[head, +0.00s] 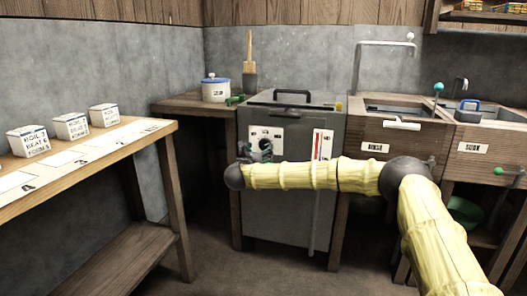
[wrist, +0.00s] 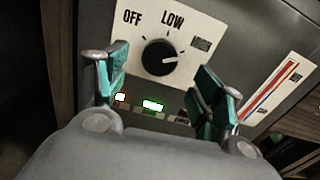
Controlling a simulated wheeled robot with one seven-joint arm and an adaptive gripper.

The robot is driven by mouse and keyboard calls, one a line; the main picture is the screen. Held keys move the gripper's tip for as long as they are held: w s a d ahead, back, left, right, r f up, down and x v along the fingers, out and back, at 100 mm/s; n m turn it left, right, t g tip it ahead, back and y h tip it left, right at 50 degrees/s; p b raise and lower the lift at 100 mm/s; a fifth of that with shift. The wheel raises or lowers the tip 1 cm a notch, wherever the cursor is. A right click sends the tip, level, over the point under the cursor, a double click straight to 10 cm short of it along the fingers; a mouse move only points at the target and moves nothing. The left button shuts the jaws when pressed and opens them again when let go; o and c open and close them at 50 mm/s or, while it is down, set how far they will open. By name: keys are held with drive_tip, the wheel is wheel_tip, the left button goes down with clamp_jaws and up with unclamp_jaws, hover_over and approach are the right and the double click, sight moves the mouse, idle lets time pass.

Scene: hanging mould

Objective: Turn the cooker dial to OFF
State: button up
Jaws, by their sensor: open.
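The cooker (head: 284,205) is a dark grey box with a lid, at the centre of the head view. Its round black dial (wrist: 159,56) sits on a white panel (wrist: 135,35) marked OFF at left, LOW at top and a third, blurred word at right. The dial's white pointer line points right, towards the third word's side, away from OFF. My gripper (wrist: 162,82) is open in front of the panel, with its teal-padded fingers on either side of the dial in the picture. I cannot tell whether they touch it. In the head view my gripper (head: 258,150) partly covers the panel.
Below the dial, a green light (wrist: 152,105) and a whitish light (wrist: 120,97) glow. A red-and-blue gauge strip (head: 322,145) is right of the panel. A wooden bench (head: 100,160) with boxes stands left; wooden sink units (head: 400,135) stand right. Floor between bench and cooker is clear.

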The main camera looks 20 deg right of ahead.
sight(264, 146)
drive_tip(key=shift+b+x, duration=0.65)
drive_tip(key=shift+x, duration=2)
drive_tip(key=c, duration=1)
